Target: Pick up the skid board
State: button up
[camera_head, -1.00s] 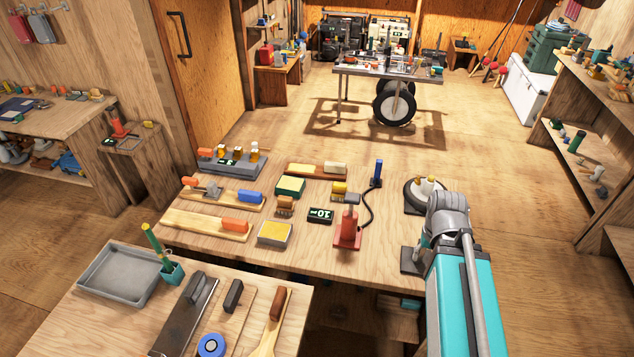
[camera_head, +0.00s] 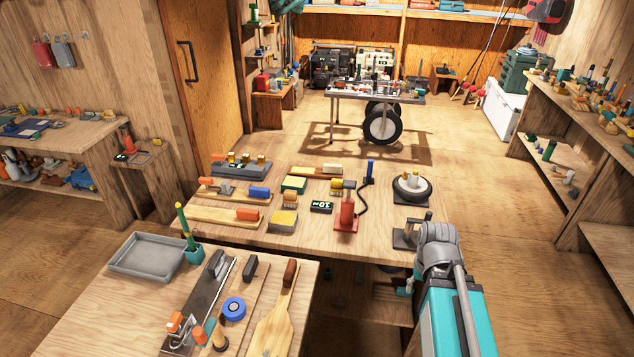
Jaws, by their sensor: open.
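I cannot tell for sure which piece is the skid board. Several long boards are in view. On the near bench lie a pale wooden paddle-shaped board (camera_head: 272,328) with a brown grip, a narrow wooden board with a dark block (camera_head: 250,267), and a long dark metal-faced board (camera_head: 205,298). On the workbench behind lie a pale board with an orange block (camera_head: 214,214) and another with a blue block (camera_head: 232,193). My teal and grey arm is at the lower right, beside the workbench's right edge. My gripper itself does not show.
The near bench also holds a grey tray (camera_head: 147,257), a teal pot with a green stick (camera_head: 193,254) and a blue tape roll (camera_head: 234,309). The workbench holds a red stand (camera_head: 347,212) and a round grey-and-black piece (camera_head: 412,189). The floor right of the workbench is clear.

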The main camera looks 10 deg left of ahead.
aim_at(328, 172)
jog(key=k, duration=0.35)
jog(key=z, duration=0.75)
jog(key=i, duration=1.95)
jog(key=u, duration=0.4)
